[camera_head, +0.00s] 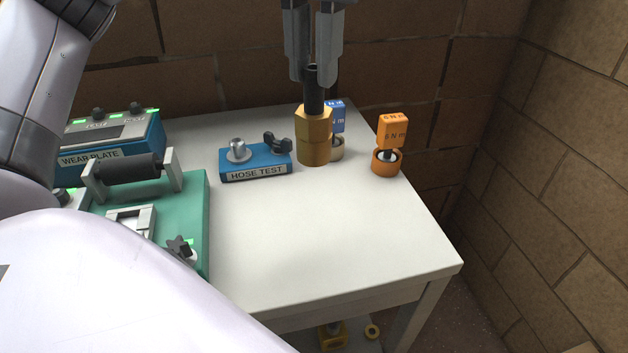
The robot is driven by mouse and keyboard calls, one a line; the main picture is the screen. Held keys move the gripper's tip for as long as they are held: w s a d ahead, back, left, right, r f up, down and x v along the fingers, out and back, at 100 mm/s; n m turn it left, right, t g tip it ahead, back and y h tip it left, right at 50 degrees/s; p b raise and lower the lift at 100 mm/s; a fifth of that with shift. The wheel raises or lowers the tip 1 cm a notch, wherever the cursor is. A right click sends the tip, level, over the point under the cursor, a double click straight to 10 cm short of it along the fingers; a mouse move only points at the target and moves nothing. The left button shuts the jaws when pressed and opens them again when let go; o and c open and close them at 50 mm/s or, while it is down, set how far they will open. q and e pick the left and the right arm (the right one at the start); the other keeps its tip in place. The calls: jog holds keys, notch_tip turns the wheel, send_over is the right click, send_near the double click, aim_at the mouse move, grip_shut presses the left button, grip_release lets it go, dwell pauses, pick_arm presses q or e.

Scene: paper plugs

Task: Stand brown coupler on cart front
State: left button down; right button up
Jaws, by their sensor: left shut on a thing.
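The brown coupler (314,135) is a brass-brown hexagonal body with a black stem on top. My left gripper (314,75) comes down from the top of the head view, shut on the black stem, and holds the coupler upright. The coupler appears above the white cart top (320,235); I cannot tell if its base touches the surface. It partly hides a blue-tagged piece behind it. The front of the cart top is bare. My right gripper is not in view.
A blue hose test block (255,163) stands left of the coupler. An orange-tagged piece (387,162) stands to the right, the blue-tagged one (337,115) behind. A green fixture (195,215) and a blue wear plate box (150,135) fill the left. Brick walls (570,150) border the cart.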

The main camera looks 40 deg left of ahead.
aim_at(314, 111)
pick_arm(q)
notch_tip(314, 111, down, 9)
jog(key=b, duration=0.3)
jog(key=shift+r, duration=0.1)
notch_tip(314, 111, down, 5)
jog(key=shift+f+b, duration=0.2)
jog(key=shift+b, duration=0.35)
jog(key=shift+f, duration=0.25)
jog(key=c, duration=1)
grip_release()
